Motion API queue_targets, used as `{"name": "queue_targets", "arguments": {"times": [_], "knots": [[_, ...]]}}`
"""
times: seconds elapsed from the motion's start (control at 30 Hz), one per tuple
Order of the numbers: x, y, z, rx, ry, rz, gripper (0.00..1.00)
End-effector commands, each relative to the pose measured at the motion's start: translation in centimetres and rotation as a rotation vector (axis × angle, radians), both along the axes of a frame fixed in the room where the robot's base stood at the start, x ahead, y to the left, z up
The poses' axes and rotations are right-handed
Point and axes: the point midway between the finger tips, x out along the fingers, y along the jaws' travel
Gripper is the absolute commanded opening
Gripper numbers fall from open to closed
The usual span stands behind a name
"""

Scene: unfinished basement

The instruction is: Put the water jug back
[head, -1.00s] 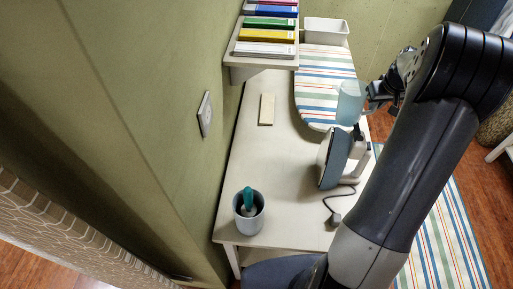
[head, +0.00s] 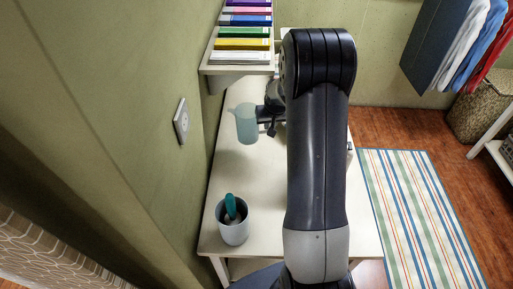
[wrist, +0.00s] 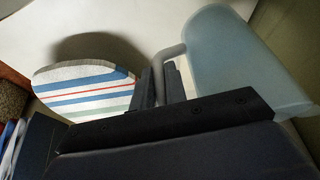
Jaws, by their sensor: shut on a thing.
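The water jug (head: 246,127) is a translucent pale blue vessel, at the left of my arm in the head view. It also shows large at the right of the wrist view (wrist: 240,70). My gripper (wrist: 163,84) is shut on the jug's handle (wrist: 170,54). In the head view my gripper (head: 268,116) is partly hidden behind my arm. The jug looks about upright over the white table (head: 260,195), near the wall. I cannot tell its exact height above the tabletop.
A grey cup (head: 233,224) with a teal-handled item stands at the near left of the table. A shelf (head: 235,70) with coloured binders juts out above the far end. The striped ironing board (wrist: 90,88) shows in the wrist view. My arm hides the iron.

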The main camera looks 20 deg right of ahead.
Motion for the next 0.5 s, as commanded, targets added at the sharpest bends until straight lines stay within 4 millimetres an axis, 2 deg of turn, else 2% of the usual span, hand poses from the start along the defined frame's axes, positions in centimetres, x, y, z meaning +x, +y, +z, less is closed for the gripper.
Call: {"name": "queue_targets", "arguments": {"times": [0.03,0.1,0.27,0.5], "knots": [[0.0,0.0,-1.5,0.000,0.002,0.000,0.00],[0.0,0.0,-2.7,0.001,0.001,0.000,0.00],[0.0,0.0,-4.1,0.001,0.000,0.000,0.00],[0.0,0.0,-7.9,0.000,0.001,0.000,0.00]]}}
